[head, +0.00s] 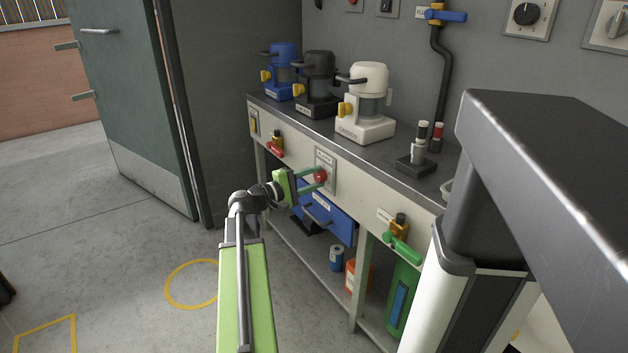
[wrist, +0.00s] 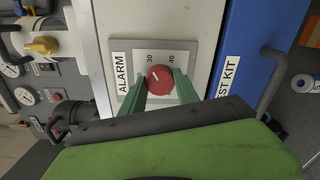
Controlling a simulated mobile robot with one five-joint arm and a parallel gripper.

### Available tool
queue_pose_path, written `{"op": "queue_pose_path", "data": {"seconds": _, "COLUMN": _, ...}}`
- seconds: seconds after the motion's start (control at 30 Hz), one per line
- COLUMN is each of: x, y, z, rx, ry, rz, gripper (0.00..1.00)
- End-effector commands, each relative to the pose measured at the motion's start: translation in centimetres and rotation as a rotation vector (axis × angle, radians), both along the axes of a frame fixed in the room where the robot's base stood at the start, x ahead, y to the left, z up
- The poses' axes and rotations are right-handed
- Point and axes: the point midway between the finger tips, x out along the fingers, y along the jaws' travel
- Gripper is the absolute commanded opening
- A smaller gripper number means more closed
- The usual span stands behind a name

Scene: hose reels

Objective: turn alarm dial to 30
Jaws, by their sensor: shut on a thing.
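The red alarm dial (head: 320,176) sits on a grey plate on the front of the workbench. In the wrist view the dial (wrist: 160,78) shows beside the ALARM label (wrist: 121,73), with the numbers 30 and 40 readable on its plate (wrist: 150,47). Another number is partly hidden by a finger. A small pale mark shows on the knob, but I cannot tell exactly which number it points to. My gripper (head: 311,180) has its green fingers on both sides of the dial. The wrist view also shows my gripper (wrist: 160,85) shut on it.
A blue test kit case (head: 327,215) hangs just below the dial. A red-handled valve (head: 275,149) is to the left, a green-handled valve (head: 402,247) to the right. Several machines stand on the bench top, including a white one (head: 366,110).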

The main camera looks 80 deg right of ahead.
Motion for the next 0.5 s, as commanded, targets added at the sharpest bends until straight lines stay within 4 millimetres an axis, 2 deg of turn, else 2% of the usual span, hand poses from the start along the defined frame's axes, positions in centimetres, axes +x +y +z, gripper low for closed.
{"op": "queue_pose_path", "data": {"seconds": 0.13, "x": -0.19, "y": -0.06, "z": 0.05, "rx": 0.0, "ry": 0.002, "rz": -0.003, "gripper": 0.0}}
{"op": "queue_pose_path", "data": {"seconds": 0.17, "x": -0.18, "y": -0.07, "z": 0.05, "rx": 0.0, "ry": 0.002, "rz": -0.002, "gripper": 0.41}}
{"op": "queue_pose_path", "data": {"seconds": 0.3, "x": -0.12, "y": -0.05, "z": 0.04, "rx": 0.0, "ry": 0.002, "rz": -0.002, "gripper": 0.59}}
{"op": "queue_pose_path", "data": {"seconds": 0.5, "x": -0.05, "y": -0.03, "z": 0.02, "rx": 0.0, "ry": 0.002, "rz": -0.001, "gripper": 0.59}}
